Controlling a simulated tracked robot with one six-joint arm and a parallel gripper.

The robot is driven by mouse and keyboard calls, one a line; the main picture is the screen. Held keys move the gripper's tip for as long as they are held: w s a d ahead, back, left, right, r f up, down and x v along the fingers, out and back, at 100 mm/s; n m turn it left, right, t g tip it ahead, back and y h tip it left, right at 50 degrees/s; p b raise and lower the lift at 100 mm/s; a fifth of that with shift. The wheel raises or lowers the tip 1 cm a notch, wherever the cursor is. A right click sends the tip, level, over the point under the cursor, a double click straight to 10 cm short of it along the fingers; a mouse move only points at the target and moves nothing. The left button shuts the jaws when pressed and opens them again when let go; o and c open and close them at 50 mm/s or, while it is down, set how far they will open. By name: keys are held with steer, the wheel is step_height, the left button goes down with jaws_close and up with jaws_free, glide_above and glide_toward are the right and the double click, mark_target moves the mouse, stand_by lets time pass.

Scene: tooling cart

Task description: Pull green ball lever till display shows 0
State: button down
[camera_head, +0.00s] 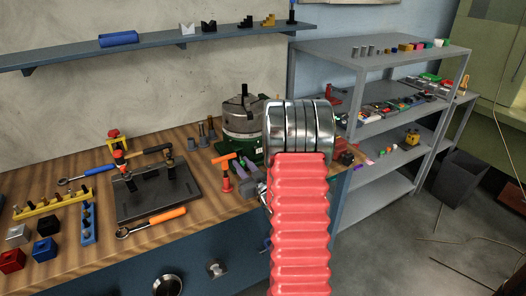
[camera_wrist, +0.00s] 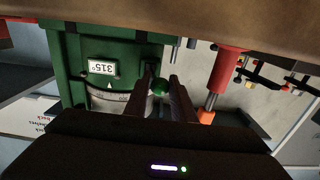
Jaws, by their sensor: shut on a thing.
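The display is upside down in this view and appears to read 315°. A grey graduated scale (camera_wrist: 108,97) with a white pointer lies below the display.
An orange-handled tool (camera_head: 226,172) stands close to the device, with grey cylinders (camera_head: 206,130) to its left. In the wrist view a red and orange post (camera_wrist: 222,80) stands right of my gripper. A dark fixture plate (camera_head: 158,190) lies on the wooden bench. Grey shelving (camera_head: 366,70) stands at right.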

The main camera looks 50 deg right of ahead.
steer(key=shift+a, duration=0.1)
stand_by(0.3)
steer(key=shift+s+d, duration=0.3)
steer(key=shift+d, duration=0.45)
steer(key=shift+s+d, duration=0.25)
steer(key=shift+d, duration=0.55)
steer(key=shift+d, duration=0.8)
steer(key=shift+r, duration=0.1)
steer(key=shift+s+a, duration=0.1)
steer(key=shift+a, duration=0.05)
